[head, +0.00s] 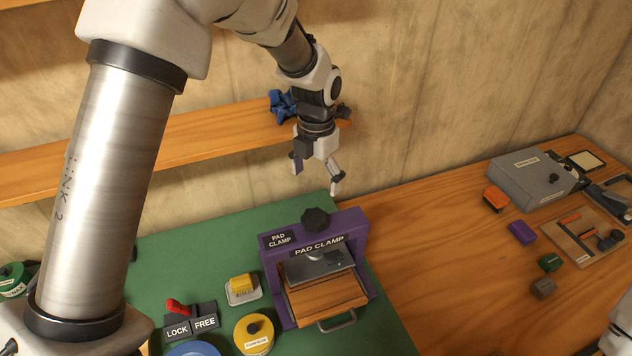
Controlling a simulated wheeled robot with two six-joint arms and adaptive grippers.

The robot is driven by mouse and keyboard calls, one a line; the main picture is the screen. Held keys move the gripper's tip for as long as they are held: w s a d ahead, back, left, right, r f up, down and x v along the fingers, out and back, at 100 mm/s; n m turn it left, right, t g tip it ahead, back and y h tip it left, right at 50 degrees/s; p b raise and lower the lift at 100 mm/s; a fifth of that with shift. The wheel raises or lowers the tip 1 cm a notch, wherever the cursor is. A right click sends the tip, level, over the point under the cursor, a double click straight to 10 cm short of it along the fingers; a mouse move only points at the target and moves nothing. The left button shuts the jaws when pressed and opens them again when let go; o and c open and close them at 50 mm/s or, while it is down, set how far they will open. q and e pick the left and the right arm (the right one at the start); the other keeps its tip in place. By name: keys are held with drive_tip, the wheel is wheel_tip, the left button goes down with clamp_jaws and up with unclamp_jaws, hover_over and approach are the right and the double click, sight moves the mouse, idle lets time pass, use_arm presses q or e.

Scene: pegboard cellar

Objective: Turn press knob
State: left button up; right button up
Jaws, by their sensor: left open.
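The press is a purple frame (357,230) labelled "PAD CLAMP" on the green mat (210,238). Its black lobed knob (315,219) sits on top of the crossbar. Under the bar is a grey plate (318,264) above a wooden block (328,296) with a metal handle in front. My left gripper (316,180) is open and empty, its fingers pointing down. In the picture it is just above the knob, apart from it, with a gap between. My right gripper does not show.
A lock/free switch with a red lever (177,307), a yellow block on a pale tray (243,288) and a yellow round tin (254,334) stand left of the press. A grey box (530,180) and small coloured blocks lie at right. Bare wood lies between.

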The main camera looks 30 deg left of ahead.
sight(315, 217)
use_arm(q)
drive_tip(key=f+m+t, duration=0.1)
drive_tip(key=m, duration=0.6)
drive_tip(key=a+f+m+t+b, duration=0.1)
drive_tip(key=m, duration=0.7)
drive_tip(key=f+m+y, duration=0.1)
drive_tip(key=m, duration=0.6)
drive_tip(key=shift+w+a+f+t, duration=0.1)
drive_tip(key=shift+w+a+t, duration=0.2)
drive_tip(key=shift+t, duration=0.1)
drive_tip(key=m, duration=0.3)
drive_tip(key=s+f+m+b, duration=0.1)
drive_tip(key=m, duration=0.2)
drive_tip(key=s+d+m+t+b, duration=0.1)
drive_tip(key=m, duration=0.1)
drive_tip(key=shift+f+m+h, duration=0.25)
drive_tip(key=shift+m+h, duration=0.05)
drive_tip(key=shift+m, duration=0.1)
drive_tip(key=f+m+b, duration=0.1)
drive_tip(key=f+b, duration=0.1)
drive_tip(key=f+m+b, duration=0.1)
drive_tip(key=f+b, duration=0.3)
drive_tip(key=f, duration=0.1)
drive_tip(key=shift+w+d+m+t+b, duration=0.3)
drive_tip(key=shift+w+m, duration=0.05)
drive_tip(key=shift+m, duration=0.05)
